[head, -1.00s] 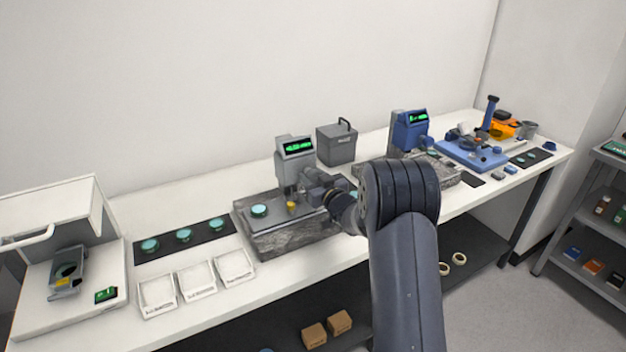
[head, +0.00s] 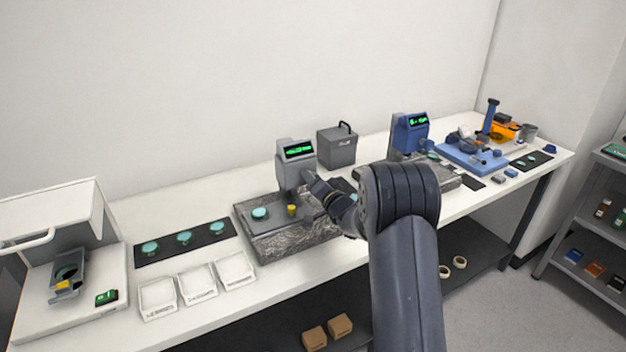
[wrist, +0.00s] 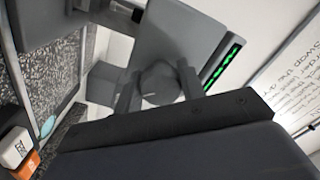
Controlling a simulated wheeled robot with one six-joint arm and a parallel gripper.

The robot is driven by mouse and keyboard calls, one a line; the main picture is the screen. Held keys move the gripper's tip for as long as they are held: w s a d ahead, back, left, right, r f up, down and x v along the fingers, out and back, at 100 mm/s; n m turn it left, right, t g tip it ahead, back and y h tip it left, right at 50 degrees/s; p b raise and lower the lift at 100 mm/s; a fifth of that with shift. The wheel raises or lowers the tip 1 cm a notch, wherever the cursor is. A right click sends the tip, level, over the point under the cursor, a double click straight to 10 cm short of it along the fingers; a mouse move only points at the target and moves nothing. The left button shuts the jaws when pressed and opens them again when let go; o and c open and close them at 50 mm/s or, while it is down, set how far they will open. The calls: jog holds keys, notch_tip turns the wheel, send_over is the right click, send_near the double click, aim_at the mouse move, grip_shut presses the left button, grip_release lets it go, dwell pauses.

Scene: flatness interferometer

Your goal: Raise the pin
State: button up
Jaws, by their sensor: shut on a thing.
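The grey gauge (head: 297,172) with a green display stands on a granite block (head: 285,240) at mid-bench. My gripper (head: 310,190) is at the right side of its column, partly hidden by my own wrist. In the wrist view my gripper (wrist: 158,92) has a finger on each side of a dark rounded knob (wrist: 158,78) in front of the grey gauge body. It is shut on this knob, which looks to be the pin. The pin is hidden in the head view. A yellow piece (head: 292,210) and a teal disc (head: 260,214) are on the block's plate.
A dark mat (head: 210,235) with teal discs and several white trays (head: 198,280) lie to the left. A grey box (head: 337,150) stands behind. A blue gauge (head: 411,135) stands to the right.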

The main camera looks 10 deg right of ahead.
jog(key=m+p, duration=0.1)
jog(key=m, duration=0.2)
jog(key=shift+m, duration=0.4)
jog(key=shift+m+p, duration=0.5)
jog(key=shift+m, duration=1.5)
jog(key=o, duration=1)
jog(key=shift+s, duration=0.1)
jog(key=b+v, duration=0.2)
jog(key=v, duration=0.8)
jog(key=shift+s+d+r+b, duration=0.1)
jog(key=shift+s+b, duration=0.2)
jog(key=p+x, duration=0.2)
jog(key=x, duration=0.9)
jog(key=shift+p, duration=0.4)
jog(key=shift+s, duration=0.1)
